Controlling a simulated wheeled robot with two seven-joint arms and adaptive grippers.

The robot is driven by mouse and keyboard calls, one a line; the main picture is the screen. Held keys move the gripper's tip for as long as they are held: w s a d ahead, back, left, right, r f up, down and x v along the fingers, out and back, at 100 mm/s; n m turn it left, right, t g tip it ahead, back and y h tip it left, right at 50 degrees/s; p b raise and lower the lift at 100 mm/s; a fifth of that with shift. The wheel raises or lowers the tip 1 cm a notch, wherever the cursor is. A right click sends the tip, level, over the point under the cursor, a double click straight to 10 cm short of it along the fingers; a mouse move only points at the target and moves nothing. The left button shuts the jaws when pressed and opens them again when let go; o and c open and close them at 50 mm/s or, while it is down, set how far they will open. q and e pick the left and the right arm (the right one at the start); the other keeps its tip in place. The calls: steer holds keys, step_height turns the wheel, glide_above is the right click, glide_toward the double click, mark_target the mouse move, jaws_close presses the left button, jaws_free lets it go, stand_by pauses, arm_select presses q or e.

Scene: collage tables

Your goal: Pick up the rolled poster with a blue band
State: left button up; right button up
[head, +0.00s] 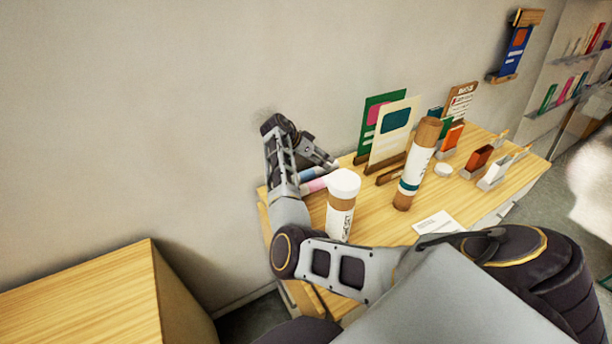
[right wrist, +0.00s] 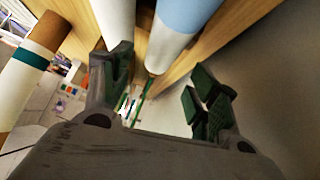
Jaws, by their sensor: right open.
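A rolled poster with a light blue band (head: 314,173) lies at the left back of the wooden table, near the wall. In the right wrist view its blue and white roll (right wrist: 185,25) is at the top, beyond the fingers. A second roll, with a pink part (head: 314,186), lies beside it and appears white (right wrist: 115,20) in the right wrist view. My right gripper (head: 318,158) is open, close to the blue-banded roll. In the right wrist view its two fingers (right wrist: 160,100) are spread with nothing gripped between them. My left gripper is not in view.
A white-capped tube (head: 342,186) stands in front of the rolls. Cards (head: 388,140) stand behind, and small holders (head: 477,162) fill the right side. Another wooden surface (head: 80,300) is at lower left.

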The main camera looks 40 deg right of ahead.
mark_target(329, 163)
steer(key=shift+d+f, duration=0.25)
steer(key=shift+p+x, duration=0.8)
steer(key=shift+x, duration=1.4)
steer(key=shift+s+d+f, duration=0.25)
steer(key=shift+f, duration=0.05)
steer(key=c, duration=1.1)
